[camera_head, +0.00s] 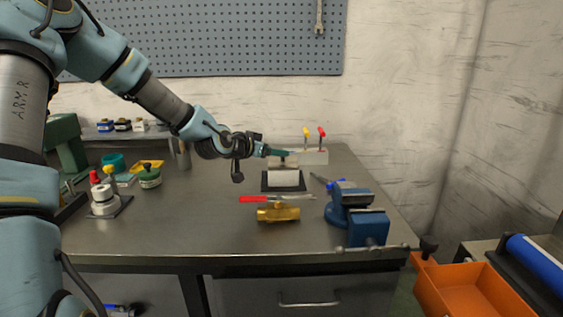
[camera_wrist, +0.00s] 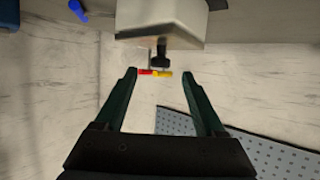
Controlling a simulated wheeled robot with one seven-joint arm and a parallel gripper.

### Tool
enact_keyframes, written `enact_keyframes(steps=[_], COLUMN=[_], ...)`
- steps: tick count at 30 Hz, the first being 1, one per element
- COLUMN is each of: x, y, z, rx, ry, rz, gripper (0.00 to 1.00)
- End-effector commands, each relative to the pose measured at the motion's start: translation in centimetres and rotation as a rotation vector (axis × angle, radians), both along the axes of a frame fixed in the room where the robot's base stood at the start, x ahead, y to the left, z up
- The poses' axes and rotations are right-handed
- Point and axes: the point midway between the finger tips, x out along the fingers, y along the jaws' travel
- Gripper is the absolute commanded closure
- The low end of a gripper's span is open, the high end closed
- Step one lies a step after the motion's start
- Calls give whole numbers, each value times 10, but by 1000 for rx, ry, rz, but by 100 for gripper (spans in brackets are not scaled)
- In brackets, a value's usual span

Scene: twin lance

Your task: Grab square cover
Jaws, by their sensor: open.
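The square cover (camera_head: 285,163) appears to be the pale top with a dark knob on a light box (camera_head: 284,178). The box stands on a dark base plate at the back middle of the bench. In the wrist view a pale block (camera_wrist: 160,14) fills the top, with the black knob (camera_wrist: 161,52) pointing down in the picture. My gripper (camera_head: 277,152) reaches in from the left at the height of the knob. In the wrist view its green fingers (camera_wrist: 159,74) are open and empty, spread to either side of the knob's line. Contact with the knob cannot be told.
A grey block (camera_head: 313,157) with yellow and red levers stands just behind. A brass valve (camera_head: 279,214) with a red handle lies in front, and a blue vise (camera_head: 357,215) is at right. A white fixture (camera_head: 104,202) and small jars stand left. The bench's middle left is clear.

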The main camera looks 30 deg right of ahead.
Motion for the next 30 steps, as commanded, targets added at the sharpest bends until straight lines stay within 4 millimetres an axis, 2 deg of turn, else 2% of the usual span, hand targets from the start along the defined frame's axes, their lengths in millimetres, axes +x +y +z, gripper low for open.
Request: enact_keyframes(steps=[12,21,23,30], x=[20,22,22,22], y=[-39,-43,-43,-43], z=[-18,-23,-23,-23], rx=[1,2,2,2], ry=[3,2,2,1], rz=[1,1,1,1], gripper=[29,29,33,60])
